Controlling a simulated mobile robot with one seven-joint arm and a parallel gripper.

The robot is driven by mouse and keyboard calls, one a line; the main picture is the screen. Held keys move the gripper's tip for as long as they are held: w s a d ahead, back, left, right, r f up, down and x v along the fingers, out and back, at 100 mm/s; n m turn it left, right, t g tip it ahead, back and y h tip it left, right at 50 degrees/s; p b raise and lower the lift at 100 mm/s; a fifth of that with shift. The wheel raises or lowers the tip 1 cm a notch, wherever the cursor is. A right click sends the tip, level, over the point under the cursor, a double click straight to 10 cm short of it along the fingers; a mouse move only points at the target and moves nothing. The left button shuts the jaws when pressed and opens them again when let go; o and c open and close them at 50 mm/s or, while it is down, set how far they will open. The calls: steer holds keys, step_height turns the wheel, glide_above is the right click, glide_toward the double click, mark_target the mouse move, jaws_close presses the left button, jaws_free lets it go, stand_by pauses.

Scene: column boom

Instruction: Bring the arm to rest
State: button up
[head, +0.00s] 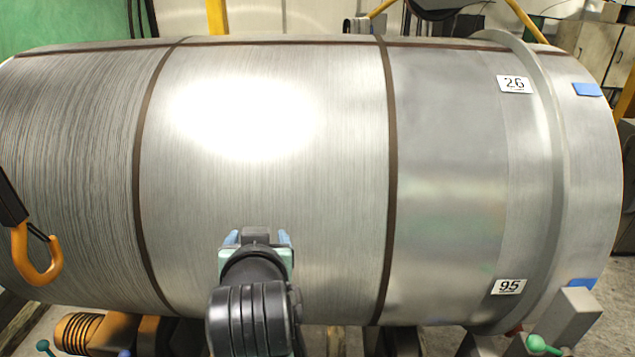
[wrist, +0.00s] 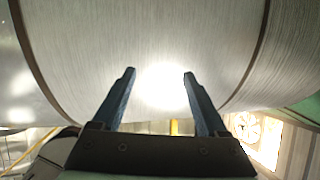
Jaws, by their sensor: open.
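My gripper (head: 257,236) is in front of the lower middle of a large metal cylinder (head: 450,180) in the head view, seen from behind with my dark wrist below it. In the wrist view my gripper (wrist: 159,72) shows two blue fingers spread apart with nothing between them. The brushed metal of the cylinder (wrist: 190,35) fills the background beyond the fingertips. I cannot tell how wide the gap between the fingertips and the metal is.
An orange hook (head: 36,258) hangs at the left. A grey block (head: 568,316) and a green knob (head: 540,345) are at lower right. Cabinets (head: 590,45) stand behind.

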steer(key=s+d+r+t+b, duration=0.1)
steer(key=d+r+t, duration=0.3)
steer(key=r, duration=0.9)
steer(key=s+d+r+t+h+b, duration=0.1)
steer(key=s+r+t, duration=0.4)
steer(key=r, duration=0.5)
steer(key=s+d+r+m+t+h, duration=0.1)
steer(key=s+d+r+t, duration=0.3)
steer(key=s+r, duration=0.6)
steer(key=shift+s+t+b, duration=0.25)
steer(key=shift+t+b, duration=0.15)
steer(key=shift+t, duration=0.5)
